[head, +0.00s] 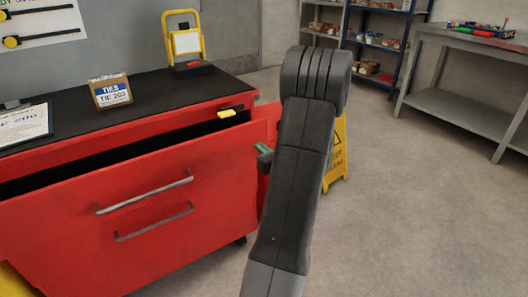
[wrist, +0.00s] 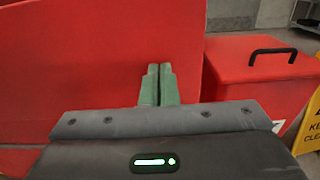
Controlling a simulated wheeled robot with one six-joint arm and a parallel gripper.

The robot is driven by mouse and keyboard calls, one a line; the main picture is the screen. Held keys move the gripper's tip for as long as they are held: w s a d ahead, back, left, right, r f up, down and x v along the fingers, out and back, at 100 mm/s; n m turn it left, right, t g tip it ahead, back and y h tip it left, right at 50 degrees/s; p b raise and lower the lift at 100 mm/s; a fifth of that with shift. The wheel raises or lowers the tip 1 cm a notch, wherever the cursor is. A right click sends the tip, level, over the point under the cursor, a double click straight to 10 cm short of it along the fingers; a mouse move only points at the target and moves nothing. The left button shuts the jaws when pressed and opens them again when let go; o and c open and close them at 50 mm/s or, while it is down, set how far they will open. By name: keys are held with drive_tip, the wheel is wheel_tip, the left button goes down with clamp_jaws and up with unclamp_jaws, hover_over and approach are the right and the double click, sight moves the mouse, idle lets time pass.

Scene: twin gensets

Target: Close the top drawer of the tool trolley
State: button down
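The red tool trolley (head: 190,245) stands at the left in the head view, with a black top (head: 165,92). Its top drawer (head: 65,215) is pulled out, and a dark gap shows between its front and the black top. A grey bar handle (head: 145,193) is on the front, with a second handle (head: 153,222) below it. My gripper (head: 264,150) is at the right end of the drawer front, partly hidden by my arm. In the wrist view its green fingers (wrist: 157,85) are together and empty, before a large red panel (wrist: 75,60). I cannot tell whether they touch it.
A red box with a black handle (wrist: 255,75) stands right of the fingers in the wrist view. A yellow floor sign (head: 337,155) stands behind my arm. A ties box (head: 110,91), a clipboard (head: 25,124) and a yellow-framed lamp (head: 186,45) are on the trolley top. Floor at right is clear.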

drive_tip(key=x, duration=0.7)
drive_tip(key=shift+w+a, duration=0.15)
drive_tip(key=shift+a, duration=0.05)
drive_tip(key=shift+w+r, duration=0.1)
drive_tip(key=shift+r, duration=0.1)
